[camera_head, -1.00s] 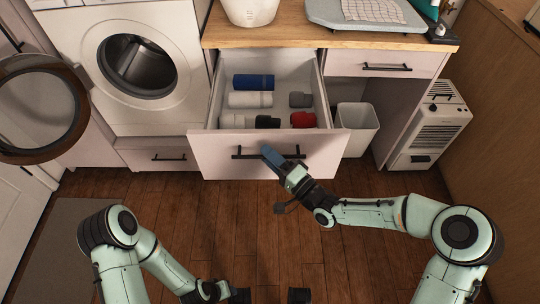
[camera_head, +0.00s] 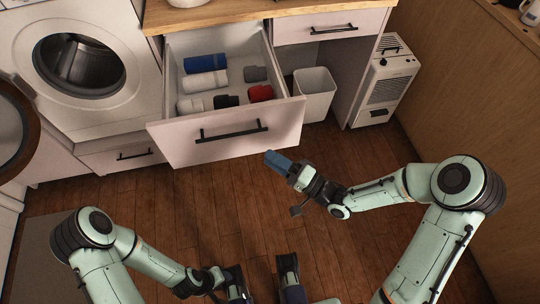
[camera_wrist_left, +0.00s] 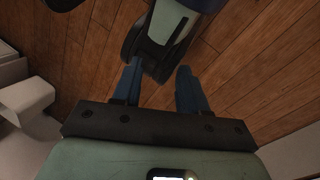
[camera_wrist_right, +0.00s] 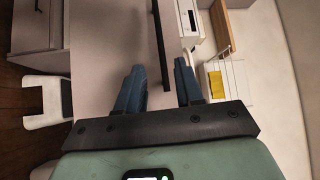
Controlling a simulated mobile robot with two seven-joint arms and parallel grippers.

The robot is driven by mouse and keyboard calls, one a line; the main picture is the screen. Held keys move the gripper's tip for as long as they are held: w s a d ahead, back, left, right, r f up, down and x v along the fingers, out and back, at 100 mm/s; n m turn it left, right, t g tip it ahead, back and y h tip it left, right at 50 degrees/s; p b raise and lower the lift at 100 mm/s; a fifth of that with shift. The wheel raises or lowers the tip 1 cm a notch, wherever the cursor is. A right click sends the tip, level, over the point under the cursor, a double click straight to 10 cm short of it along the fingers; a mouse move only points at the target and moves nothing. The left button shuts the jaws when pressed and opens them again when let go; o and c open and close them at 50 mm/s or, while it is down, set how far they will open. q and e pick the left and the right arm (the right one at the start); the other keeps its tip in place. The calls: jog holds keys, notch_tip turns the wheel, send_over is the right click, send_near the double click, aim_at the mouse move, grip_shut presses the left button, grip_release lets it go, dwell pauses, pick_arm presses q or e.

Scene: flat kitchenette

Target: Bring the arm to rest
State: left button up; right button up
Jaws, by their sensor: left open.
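My right gripper (camera_head: 270,160) is in front of and below the open drawer (camera_head: 185,151), to the right of its black handle (camera_head: 231,132) and apart from it. In the right wrist view its two blue fingers (camera_wrist_right: 160,85) are spread with nothing between them. My left forearm reaches in low at the lower left of the head view, where its fingers are hard to make out. In the left wrist view the left gripper's blue fingers (camera_wrist_left: 160,75) are spread and hold nothing; a part of my own body shows beyond them.
The drawer holds rolled cloths, among them a blue one (camera_head: 205,63) and a red one (camera_head: 260,93). A white bin (camera_head: 314,92) and a white heater (camera_head: 383,88) stand to its right. A washing machine (camera_head: 40,95) with an open door is at left. The wooden floor ahead is clear.

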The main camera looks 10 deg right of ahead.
dwell(0.4)
jog(key=s+f+g+h+p, duration=0.2)
jog(key=f+g+h+p, duration=0.15)
jog(key=f, duration=0.25)
jog(key=s+f+g+h+p, duration=0.2)
jog(key=s+f+h+p, duration=0.1)
jog(key=f+p, duration=0.3)
pick_arm(q)
notch_tip(320, 180, up, 14)
jog(key=s+g+p, duration=0.1)
jog(key=p, duration=0.4)
jog(key=shift+s+d+r, duration=0.15)
jog(key=shift+s+d, duration=0.1)
jog(key=shift+d, duration=0.2)
pick_arm(e)
jog(key=s+d+f+n+g+h, duration=0.1)
jog(key=s+f+g+h, duration=0.1)
jog(key=s, duration=0.7)
jog(key=s+d+f+n+g+h, duration=0.1)
jog(key=s+f+g, duration=0.4)
jog(key=s, duration=0.5)
jog(key=shift+s+d+n+g+h, duration=0.15)
jog(key=shift+d+n+g+h, duration=0.15)
jog(key=shift+n+g, duration=0.65)
jog(key=shift+m, duration=0.25)
